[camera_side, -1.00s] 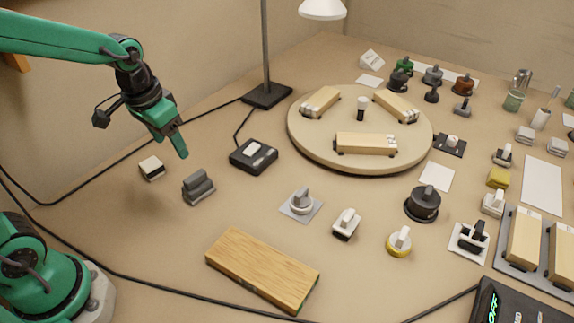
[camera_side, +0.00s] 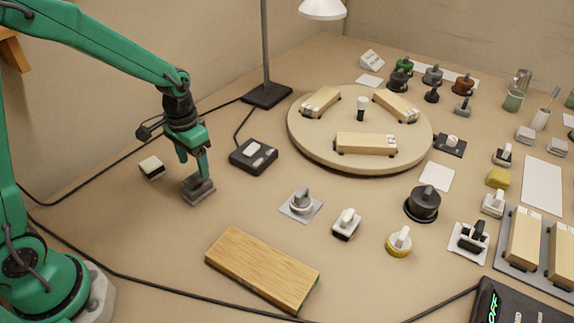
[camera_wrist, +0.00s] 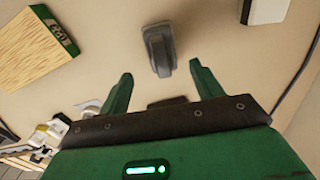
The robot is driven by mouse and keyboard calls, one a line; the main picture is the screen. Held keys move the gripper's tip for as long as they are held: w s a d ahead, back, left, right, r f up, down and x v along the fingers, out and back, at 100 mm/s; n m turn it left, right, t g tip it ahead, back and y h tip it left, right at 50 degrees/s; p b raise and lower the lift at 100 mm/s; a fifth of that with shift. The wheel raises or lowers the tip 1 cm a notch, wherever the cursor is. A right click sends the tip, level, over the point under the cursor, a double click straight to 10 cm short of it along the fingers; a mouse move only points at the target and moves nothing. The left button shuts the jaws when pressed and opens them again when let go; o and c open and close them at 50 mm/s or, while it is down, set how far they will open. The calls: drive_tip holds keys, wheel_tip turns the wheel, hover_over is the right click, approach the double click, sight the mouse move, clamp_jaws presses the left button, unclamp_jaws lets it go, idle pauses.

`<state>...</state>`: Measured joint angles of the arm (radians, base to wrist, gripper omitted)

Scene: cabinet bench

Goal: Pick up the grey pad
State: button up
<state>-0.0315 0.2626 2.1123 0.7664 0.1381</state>
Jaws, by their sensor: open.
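The grey pad (camera_side: 198,190) is a small dark grey block with a raised ridge, lying on the bench at left. My gripper (camera_side: 195,168) is just above it, fingers pointing down. In the side view the fingers overlap its upper part, so I cannot tell whether they touch it. In the wrist view the pad (camera_wrist: 159,50) lies beyond the fingertips, roughly centred between them. My gripper (camera_wrist: 161,84) is open there, with nothing held between its two green fingers.
A small cream-topped block (camera_side: 151,168) lies left of the pad. A black box (camera_side: 254,157) lies to the right and a wooden block (camera_side: 262,270) in front. A round turntable (camera_side: 305,140) stands farther right. Black cables run across the bench.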

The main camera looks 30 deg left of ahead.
sight(195, 175)
drive_tip(key=shift+s+a+f, duration=0.1)
drive_tip(key=shift+f, duration=1.65)
drive_tip(key=shift+s+a+f, duration=0.1)
drive_tip(key=shift+f, duration=1.65)
drive_tip(key=shift+c, duration=0.3)
drive_tip(key=c, duration=0.9)
drive_tip(key=shift+r, duration=0.1)
drive_tip(key=shift+w+r, duration=0.1)
drive_tip(key=shift+r, duration=0.65)
wheel_tip(195, 175, up, 2)
drive_tip(key=shift+r, duration=0.15)
drive_tip(key=s+d+r, duration=0.2)
drive_tip(key=d, duration=0.1)
drive_tip(key=s+d+r, duration=0.1)
drive_tip(key=d+r, duration=0.1)
drive_tip(key=d, duration=0.2)
drive_tip(key=s+d+r, duration=0.2)
drive_tip(key=d+r, duration=0.1)
drive_tip(key=shift+s+d, duration=0.2)
drive_tip(key=shift+s, duration=0.15)
